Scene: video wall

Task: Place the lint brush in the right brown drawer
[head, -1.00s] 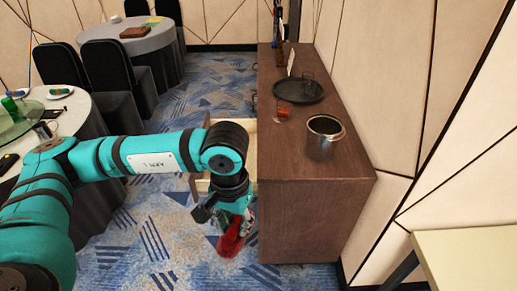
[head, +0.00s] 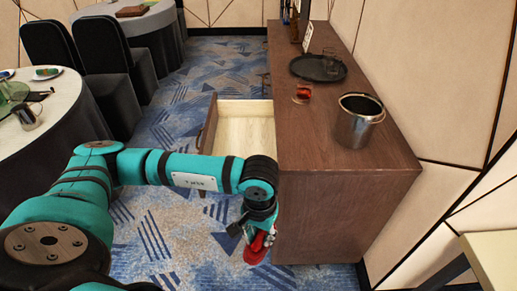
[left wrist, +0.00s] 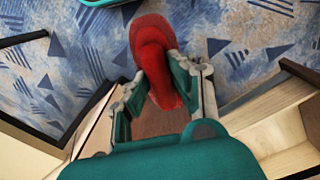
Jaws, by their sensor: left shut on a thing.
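A red lint brush (head: 257,248) hangs below my left gripper (head: 262,226) in the head view, beside the near front corner of the brown cabinet (head: 345,195). In the left wrist view, the brush (left wrist: 152,40) is held between the two fingers of the left gripper (left wrist: 163,88). The right brown drawer (head: 248,138) is pulled out to the left of the cabinet, and its pale inside looks empty where it shows. My arm hides the drawer's near part. The brush is outside the drawer, on its near side. My right gripper is not in view.
On the cabinet top stand a steel pot (head: 358,125), a small red-orange item (head: 302,94) and a dark round tray (head: 318,69) with a glass. Round tables and dark chairs (head: 60,58) stand at left. A pale tabletop (head: 492,255) is at lower right.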

